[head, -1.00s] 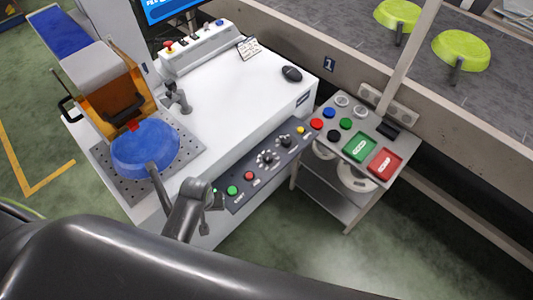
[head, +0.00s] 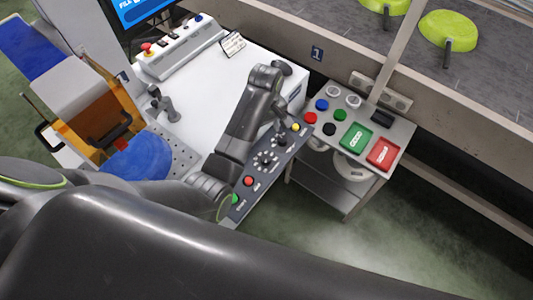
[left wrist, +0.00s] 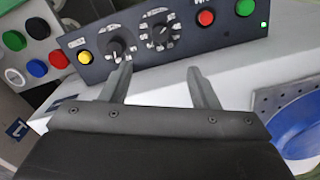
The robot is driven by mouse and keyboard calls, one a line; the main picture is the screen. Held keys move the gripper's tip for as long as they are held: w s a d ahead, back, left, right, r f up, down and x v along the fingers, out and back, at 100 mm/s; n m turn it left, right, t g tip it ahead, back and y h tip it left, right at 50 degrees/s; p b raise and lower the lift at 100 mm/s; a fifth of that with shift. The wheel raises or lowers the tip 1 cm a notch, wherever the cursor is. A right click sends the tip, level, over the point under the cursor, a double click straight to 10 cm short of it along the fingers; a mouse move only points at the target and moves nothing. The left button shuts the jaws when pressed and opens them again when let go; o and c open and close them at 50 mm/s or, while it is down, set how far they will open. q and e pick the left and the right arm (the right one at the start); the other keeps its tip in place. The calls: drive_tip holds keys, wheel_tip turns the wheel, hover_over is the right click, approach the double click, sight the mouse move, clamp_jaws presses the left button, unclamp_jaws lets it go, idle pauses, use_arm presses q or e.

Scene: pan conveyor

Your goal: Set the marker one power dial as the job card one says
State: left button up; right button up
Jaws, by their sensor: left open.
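The dark control panel (head: 247,197) runs along the front edge of the white bench. It bears two black dials: one dial (head: 282,141) next to a yellow button, the other dial (head: 265,158) nearer a red button. They also show in the left wrist view as a dial (left wrist: 118,48) by the yellow button and a second dial (left wrist: 158,31). Their labels and settings are too small to read. My left gripper (left wrist: 160,70) is open and empty, its fingers apart just short of the panel. The job card (head: 233,44) lies at the back of the bench, unreadable. My right gripper is not in view.
A side stand (head: 330,165) with coloured buttons and green and red pads stands right of the panel. Green pans (head: 449,31) lie on the conveyor (head: 480,85) behind.

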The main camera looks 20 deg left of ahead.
sight(266, 158)
use_arm(q)
wheel_tip(266, 158, down, 16)
drive_tip(key=shift+r+b, duration=0.1)
drive_tip(key=shift+b, duration=0.5)
drive_tip(key=c, duration=1)
